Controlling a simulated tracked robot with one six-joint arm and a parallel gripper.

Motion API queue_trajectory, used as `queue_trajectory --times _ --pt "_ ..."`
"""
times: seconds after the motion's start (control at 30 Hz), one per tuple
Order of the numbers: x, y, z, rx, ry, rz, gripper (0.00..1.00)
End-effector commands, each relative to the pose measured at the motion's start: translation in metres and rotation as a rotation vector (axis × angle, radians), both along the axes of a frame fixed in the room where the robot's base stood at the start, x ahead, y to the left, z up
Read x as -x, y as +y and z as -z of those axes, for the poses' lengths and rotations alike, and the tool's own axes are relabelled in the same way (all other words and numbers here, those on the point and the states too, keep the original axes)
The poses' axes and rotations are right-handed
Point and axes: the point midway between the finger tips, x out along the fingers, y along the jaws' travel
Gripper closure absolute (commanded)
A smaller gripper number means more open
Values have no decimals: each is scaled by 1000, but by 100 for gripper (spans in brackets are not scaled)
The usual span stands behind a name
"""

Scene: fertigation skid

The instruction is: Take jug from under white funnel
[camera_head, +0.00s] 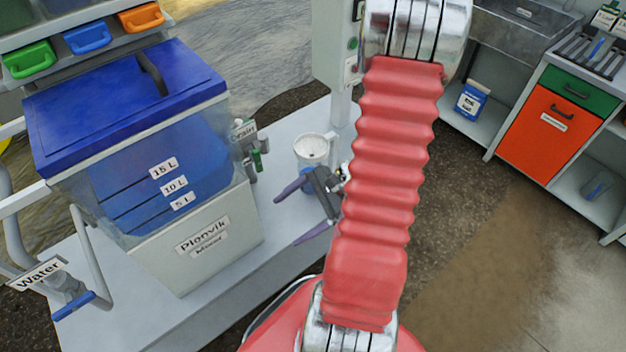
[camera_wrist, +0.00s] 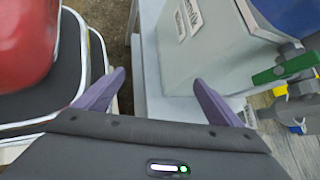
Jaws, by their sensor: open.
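A white round vessel with a side handle (camera_head: 312,149) stands on the pale skid deck, right of the mixer tank. I cannot tell whether it is the white funnel, the jug or both together; its lower part is partly hidden by my gripper. My gripper (camera_head: 287,220) is open, with purple fingers spread and pointing left toward the tank, in front of the vessel and apart from the tank. In the wrist view my open gripper (camera_wrist: 159,77) has nothing between its fingers. No jug or funnel can be made out there.
The mixer tank (camera_head: 205,262) with its blue lid (camera_head: 125,95) stands left. A drain valve with a green handle (camera_wrist: 283,68) is on its side. A post (camera_head: 335,60) rises behind the vessel. A blue container (camera_head: 471,102) stands on a shelf right. The front deck is clear.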

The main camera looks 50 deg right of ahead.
Motion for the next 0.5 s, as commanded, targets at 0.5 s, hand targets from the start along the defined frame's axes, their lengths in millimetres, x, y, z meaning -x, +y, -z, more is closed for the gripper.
queue_trajectory --times 0.5 --pt "-19 -85 81 -337 -20 704 11"
